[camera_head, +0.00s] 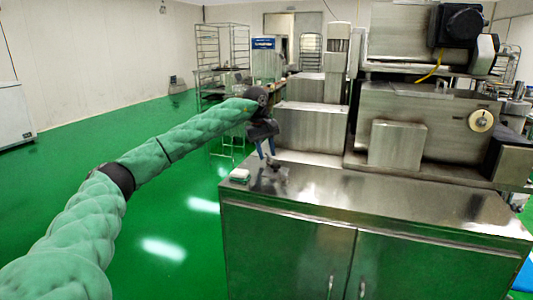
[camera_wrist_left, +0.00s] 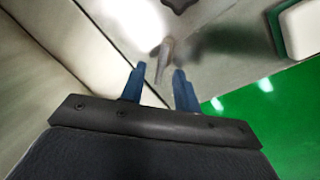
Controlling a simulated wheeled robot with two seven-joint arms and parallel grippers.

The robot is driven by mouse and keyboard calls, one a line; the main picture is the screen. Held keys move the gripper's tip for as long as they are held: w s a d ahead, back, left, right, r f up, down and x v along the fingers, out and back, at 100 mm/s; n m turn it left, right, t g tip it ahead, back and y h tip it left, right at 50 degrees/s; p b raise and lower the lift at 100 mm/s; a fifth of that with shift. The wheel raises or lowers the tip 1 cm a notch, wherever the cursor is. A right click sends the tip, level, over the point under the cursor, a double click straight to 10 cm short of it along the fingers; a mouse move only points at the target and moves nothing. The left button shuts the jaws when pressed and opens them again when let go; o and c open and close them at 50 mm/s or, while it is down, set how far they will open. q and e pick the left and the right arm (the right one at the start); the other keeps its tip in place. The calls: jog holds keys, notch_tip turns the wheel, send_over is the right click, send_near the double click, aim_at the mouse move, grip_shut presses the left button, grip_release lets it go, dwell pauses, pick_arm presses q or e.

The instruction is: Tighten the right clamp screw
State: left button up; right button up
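My left gripper (camera_head: 266,151) is over the left end of the steel cabinet top, blue fingers pointing down. In the left wrist view its fingers (camera_wrist_left: 159,76) are spread apart with nothing visible between them. A small grey metal piece (camera_wrist_left: 164,54), perhaps part of a clamp screw, shows just beyond the fingertips. A dark knob-like part (camera_wrist_left: 180,4) is cut off at the top edge of that view. In the head view a small dark part (camera_head: 273,164) is on the cabinet top just below the fingers. I cannot tell which of these is the right clamp screw. My right gripper is out of view.
The steel cabinet top (camera_head: 380,205) is bare toward the right. The steel machine (camera_head: 425,115) stands behind. The green floor at left is open.

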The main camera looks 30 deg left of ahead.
pick_arm(q)
jog(key=r, duration=0.1)
jog(key=r+b, duration=0.1)
jog(key=r, duration=0.2)
jog(key=shift+s+a+r, duration=0.25)
jog(key=shift+s+r, duration=0.1)
jog(key=shift+s+a+r+b, duration=0.1)
jog(key=shift+r+b, duration=0.1)
jog(key=shift+r, duration=0.45)
jog(key=shift+s+a+r+b, duration=0.1)
jog(key=shift+r+b, duration=0.05)
jog(key=shift+r, duration=0.45)
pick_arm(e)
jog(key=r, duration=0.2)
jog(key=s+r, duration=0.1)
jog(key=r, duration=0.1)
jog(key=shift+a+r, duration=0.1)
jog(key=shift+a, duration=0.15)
pick_arm(q)
jog(key=shift+f, duration=0.1)
